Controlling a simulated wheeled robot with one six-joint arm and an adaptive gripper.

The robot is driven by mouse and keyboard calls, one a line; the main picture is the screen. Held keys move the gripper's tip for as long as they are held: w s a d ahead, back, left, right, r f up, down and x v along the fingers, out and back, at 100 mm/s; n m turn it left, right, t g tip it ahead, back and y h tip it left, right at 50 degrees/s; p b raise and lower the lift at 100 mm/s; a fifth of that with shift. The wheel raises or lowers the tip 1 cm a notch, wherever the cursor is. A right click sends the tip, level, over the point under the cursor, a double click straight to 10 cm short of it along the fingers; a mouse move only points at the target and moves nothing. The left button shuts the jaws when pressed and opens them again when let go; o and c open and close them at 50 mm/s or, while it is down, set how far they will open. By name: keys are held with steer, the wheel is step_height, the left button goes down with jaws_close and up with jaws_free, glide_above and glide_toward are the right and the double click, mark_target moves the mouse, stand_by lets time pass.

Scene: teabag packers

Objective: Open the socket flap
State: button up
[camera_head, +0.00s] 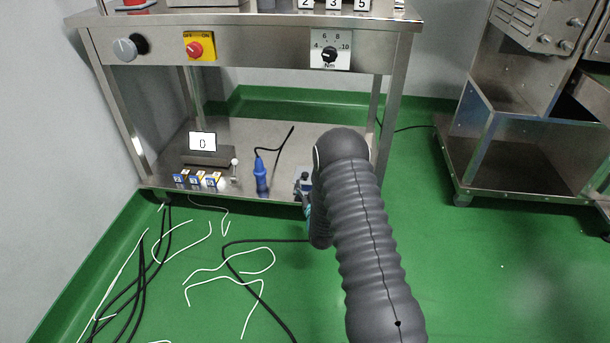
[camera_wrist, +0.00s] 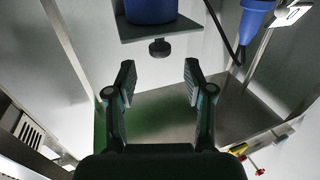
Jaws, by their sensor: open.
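A blue round part (camera_wrist: 150,10), which looks like the socket, stands on a grey plate (camera_wrist: 160,31) at the top of the wrist view and is cut off by the frame edge. A dark knob (camera_wrist: 159,48) sits on the plate's near side. I cannot make out the flap's edge or whether it is open. In the head view a small grey and dark fitting (camera_head: 303,183) shows on the lower shelf, partly hidden by my arm. My gripper (camera_wrist: 158,82) is open and empty, its fingers apart below the knob in the wrist view. In the head view my arm mostly hides it.
A blue plug (camera_head: 260,175) with a black cable stands left of the fitting, also in the wrist view (camera_wrist: 256,20). A display reading 0 (camera_head: 202,141), small boxes (camera_head: 196,179) and a lever (camera_head: 234,170) are further left.

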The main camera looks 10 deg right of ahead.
mark_target(306, 176)
steer(key=shift+w, duration=3.15)
jaws_close()
